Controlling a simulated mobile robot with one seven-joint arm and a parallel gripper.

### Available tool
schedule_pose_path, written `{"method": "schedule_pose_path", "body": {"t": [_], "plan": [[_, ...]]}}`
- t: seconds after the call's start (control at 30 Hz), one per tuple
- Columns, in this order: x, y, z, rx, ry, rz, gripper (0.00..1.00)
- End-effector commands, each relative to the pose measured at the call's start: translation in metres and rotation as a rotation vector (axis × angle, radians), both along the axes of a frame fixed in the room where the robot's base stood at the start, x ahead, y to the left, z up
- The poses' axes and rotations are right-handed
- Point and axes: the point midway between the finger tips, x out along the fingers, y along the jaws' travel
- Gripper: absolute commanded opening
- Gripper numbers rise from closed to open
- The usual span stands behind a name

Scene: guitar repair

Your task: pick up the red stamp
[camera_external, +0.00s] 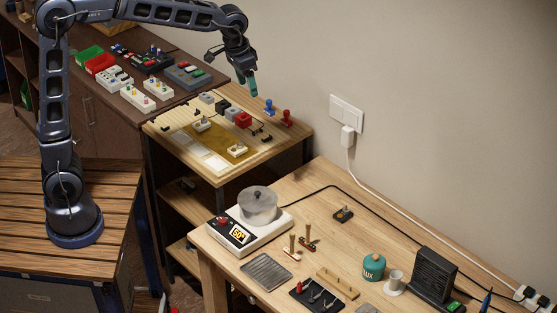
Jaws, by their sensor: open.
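The red stamp (287,118) stands upright near the back right corner of the small wooden table (221,180). A blue stamp (269,107) of similar shape stands just to its left. My gripper (251,88) hangs over the back of this table, pointing down, above and left of both stamps. It is open and appears empty, though its fingers are small in this view. It is apart from the red stamp.
The wall with a white switch plate (346,114) rises close behind. A workbench (318,192) with a hotplate (249,229) is in front.

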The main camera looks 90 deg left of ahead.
Motion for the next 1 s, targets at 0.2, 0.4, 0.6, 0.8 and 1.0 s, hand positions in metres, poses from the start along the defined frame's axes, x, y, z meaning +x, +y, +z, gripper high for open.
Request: {"method": "schedule_pose_path", "body": {"t": [0.2, 0.4, 0.6, 0.8, 1.0], "plan": [[0.042, 0.067, -0.034, -0.024, 0.036, 0.094, 0.64], [0.071, 0.130, -0.072, -0.044, 0.065, 0.175, 0.64], [0.090, 0.196, -0.118, -0.064, 0.094, 0.257, 0.64], [0.100, 0.261, -0.172, -0.086, 0.122, 0.337, 0.64], [0.101, 0.312, -0.217, -0.103, 0.141, 0.399, 0.64]]}}
